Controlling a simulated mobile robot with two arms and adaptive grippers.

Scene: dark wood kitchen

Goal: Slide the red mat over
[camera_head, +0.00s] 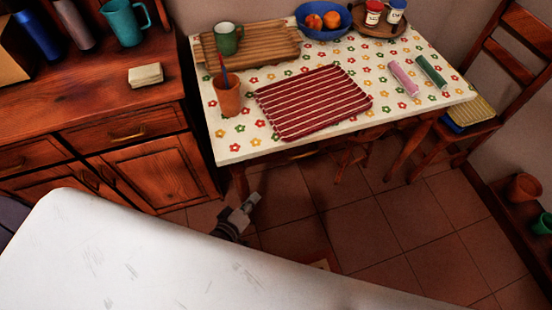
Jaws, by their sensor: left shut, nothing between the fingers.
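The red mat (312,101) with pale stripes lies flat at a slant on the flower-patterned table (236,151), near its front edge. My left gripper (252,200) is low in front of the table, below its front edge and over the tiled floor in the picture. It is shut and empty, apart from the mat. My right gripper is not in view. The mat's whole upper face shows and nothing lies on it.
A terracotta pot (228,101) stands just left of the mat. Behind are a wooden board (273,46) with a green mug (227,40) and a blue fruit bowl (323,31). Pink (403,79) and green (431,72) rolls lie right. A chair (497,90) stands at the right.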

